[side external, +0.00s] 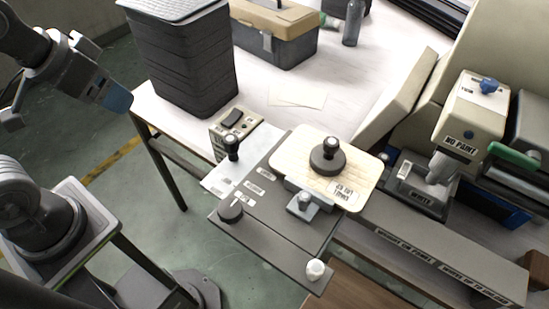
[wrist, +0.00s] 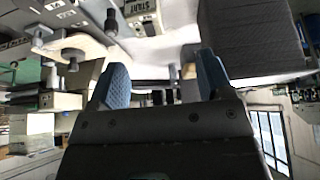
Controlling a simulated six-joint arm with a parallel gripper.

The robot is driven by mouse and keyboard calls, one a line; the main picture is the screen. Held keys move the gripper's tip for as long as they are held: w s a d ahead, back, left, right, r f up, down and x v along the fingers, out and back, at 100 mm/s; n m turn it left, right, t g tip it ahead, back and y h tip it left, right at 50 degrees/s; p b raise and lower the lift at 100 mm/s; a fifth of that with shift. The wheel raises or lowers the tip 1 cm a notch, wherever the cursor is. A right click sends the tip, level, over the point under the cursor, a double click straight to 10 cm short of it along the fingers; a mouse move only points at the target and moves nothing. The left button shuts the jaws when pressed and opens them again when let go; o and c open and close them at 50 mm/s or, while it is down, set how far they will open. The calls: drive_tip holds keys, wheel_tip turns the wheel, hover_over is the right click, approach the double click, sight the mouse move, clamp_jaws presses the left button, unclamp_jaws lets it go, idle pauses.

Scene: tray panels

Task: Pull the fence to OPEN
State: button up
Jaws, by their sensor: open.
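A dark grey panel (side external: 265,232) with several small pale labels lies at the table's front; I cannot read OPEN on any of them. A black upright knob (side external: 232,147) stands at its upper left, over a pale plate (side external: 222,182). A low black round knob (side external: 230,212) sits on its left edge and a white knob (side external: 315,270) at its near corner. I cannot tell which part is the fence. My gripper (side external: 117,100) is at the upper left, well apart from the panel. Its blue fingers are open and empty in the wrist view (wrist: 163,78).
A cream board (side external: 290,152) with a black-knobbed weight (side external: 327,156) sits beside a metal bracket (side external: 303,203). A small control box (side external: 240,125) stands behind the panel. A tall dark bin stack (side external: 185,60) stands between gripper and toolbox (side external: 275,35). Machinery (side external: 470,115) fills the right.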

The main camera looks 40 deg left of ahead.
drive_tip(key=w+d+r+m, duration=0.1)
drive_tip(key=w+d+r+m+g, duration=0.1)
drive_tip(key=w+d+m, duration=0.1)
drive_tip(key=w+d+r+m, duration=0.1)
drive_tip(key=d+m, duration=0.1)
drive_tip(key=shift+w+h, duration=0.35)
drive_tip(key=shift+h, duration=0.05)
drive_tip(key=c, duration=0.4)
drive_tip(key=m+g, duration=0.5)
drive_tip(key=m, duration=1.2)
hover_over(305, 195)
wheel_tip(305, 195, down, 4)
drive_tip(key=shift+y, duration=0.4)
wheel_tip(305, 195, down, 13)
drive_tip(key=shift+f, duration=0.1)
clamp_jaws()
